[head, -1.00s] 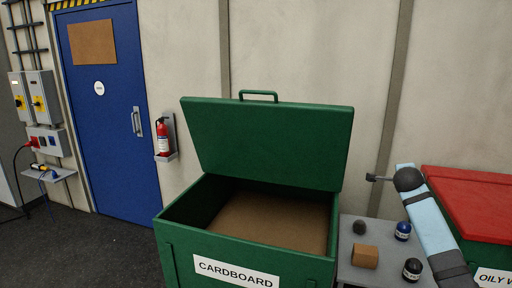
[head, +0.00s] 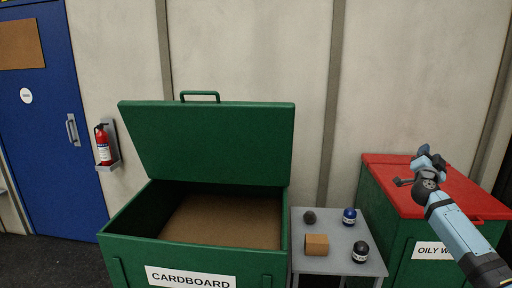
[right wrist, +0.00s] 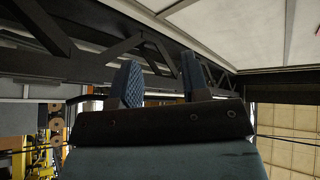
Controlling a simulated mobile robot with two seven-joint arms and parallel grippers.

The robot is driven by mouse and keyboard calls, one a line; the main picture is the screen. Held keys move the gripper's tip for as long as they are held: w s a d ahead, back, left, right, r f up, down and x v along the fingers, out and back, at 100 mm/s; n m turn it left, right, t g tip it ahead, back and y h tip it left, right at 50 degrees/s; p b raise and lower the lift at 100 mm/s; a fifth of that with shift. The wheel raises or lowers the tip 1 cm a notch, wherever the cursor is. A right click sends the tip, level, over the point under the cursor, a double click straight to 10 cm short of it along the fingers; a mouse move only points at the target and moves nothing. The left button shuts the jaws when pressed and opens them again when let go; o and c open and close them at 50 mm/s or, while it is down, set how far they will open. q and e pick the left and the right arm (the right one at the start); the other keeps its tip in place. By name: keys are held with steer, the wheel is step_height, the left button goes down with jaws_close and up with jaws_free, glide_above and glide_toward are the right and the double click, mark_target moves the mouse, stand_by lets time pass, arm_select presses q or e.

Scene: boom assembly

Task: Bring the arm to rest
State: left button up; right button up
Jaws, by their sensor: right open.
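My right arm comes in from the right edge of the head view. Its light blue forearm slants up, and the right gripper (head: 430,162) shows in front of the red-lidded bin. In the right wrist view its two blue padded fingers (right wrist: 160,80) stand apart with nothing between them, and the roof beams show behind. My left gripper is not in view.
A green cardboard bin (head: 120,250) stands with its lid (head: 205,140) up. Beside it, a grey table (head: 338,235) holds a brown block (head: 316,244) and several small dark round items. The oily waste bin (head: 400,235) has its red lid (head: 395,185) shut.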

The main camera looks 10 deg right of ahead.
steer(key=w+a+n+t+y, duration=0.25)
steer(key=a+n+y, duration=0.35)
steer(key=n, duration=0.4)
steer(key=w+a+n+t+y, duration=0.2)
steer(key=a+n+t+y, duration=0.2)
steer(key=n+y, duration=0.45)
steer(key=d+f+n+g+h, duration=0.2)
steer(key=d+f+g+h, duration=0.25)
steer(key=f, duration=0.25)
steer(key=s+a+f+n+g+y, duration=0.15)
steer(key=s+a+f, duration=0.25)
steer(key=a+f, duration=0.6)
steer(key=s+a+f+g+y, duration=0.1)
steer(key=s+a+f+y, duration=0.25)
steer(key=a+f, duration=0.6)
steer(key=s+a+f+g+y, duration=0.2)
steer(key=s+a+f, duration=1.1)
steer(key=s+f, duration=0.3)
steer(key=s+a+f+m+g+y, duration=0.1)
steer(key=s+a, duration=0.5)
steer(key=s, duration=0.4)
steer(key=s+a+f+m+g, duration=0.1)
steer(key=s+a, duration=0.5)
steer(key=s, duration=0.5)
steer(key=shift+f+y, duration=0.2)
steer(key=shift+y, duration=0.2)
